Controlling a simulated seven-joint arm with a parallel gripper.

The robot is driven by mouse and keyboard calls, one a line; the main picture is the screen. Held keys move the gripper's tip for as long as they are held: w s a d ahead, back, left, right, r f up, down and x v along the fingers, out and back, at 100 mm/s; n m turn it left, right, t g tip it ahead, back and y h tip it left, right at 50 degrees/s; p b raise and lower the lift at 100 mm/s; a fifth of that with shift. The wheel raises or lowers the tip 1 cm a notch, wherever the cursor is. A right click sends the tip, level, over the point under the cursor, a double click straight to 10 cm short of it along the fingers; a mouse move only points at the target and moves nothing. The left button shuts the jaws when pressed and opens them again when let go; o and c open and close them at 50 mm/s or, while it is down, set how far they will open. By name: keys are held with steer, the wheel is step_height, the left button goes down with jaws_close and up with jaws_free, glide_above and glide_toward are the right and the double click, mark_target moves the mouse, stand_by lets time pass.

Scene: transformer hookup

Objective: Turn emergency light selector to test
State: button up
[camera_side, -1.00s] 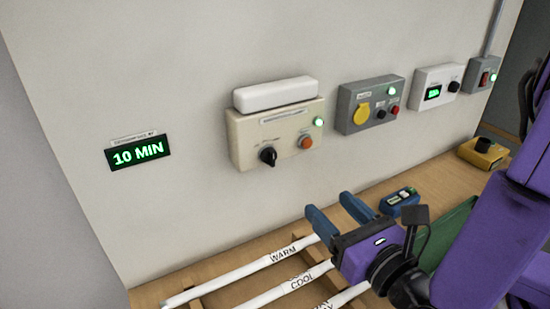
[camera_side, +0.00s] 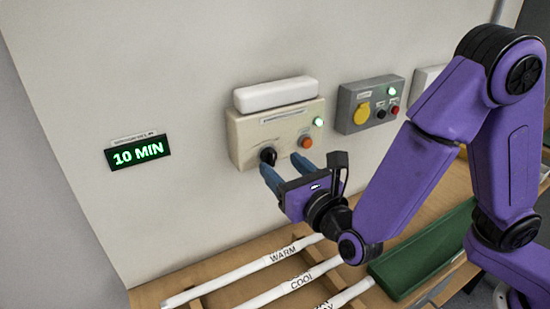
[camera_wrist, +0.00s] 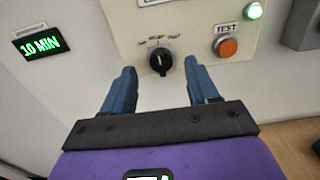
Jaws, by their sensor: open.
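The emergency light unit (camera_side: 248,139) is a cream box on the wall with a white lamp bar (camera_side: 275,94) on top. Its black selector knob (camera_wrist: 160,60) has small position labels above it, too small to read; the knob also shows in the side view (camera_side: 268,155). My gripper (camera_side: 285,168) is open and empty, its blue fingers pointing at the box. In the wrist view the fingers (camera_wrist: 162,88) stand left and right of the knob, with their tips a little short of it. I cannot tell whether they touch the box.
An orange button (camera_wrist: 228,47) marked TEST and a lit green lamp (camera_wrist: 253,11) are right of the knob. A "10 MIN" display (camera_side: 138,153) hangs left. A grey box (camera_side: 360,104) is to the right. White tubes marked WARM (camera_side: 250,268) and COOL (camera_side: 290,290) lie on the bench below.

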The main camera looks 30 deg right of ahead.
mark_target(275, 157)
steer(key=shift+w, duration=1.95)
steer(key=shift+c, duration=0.2)
steer(key=c, duration=1)
steer(key=shift+o, duration=0.2)
steer(key=m, duration=0.4)
steer(key=shift+d, duration=0.15)
steer(key=shift+d+f+m, duration=0.1)
steer(key=shift+m, duration=1.8)
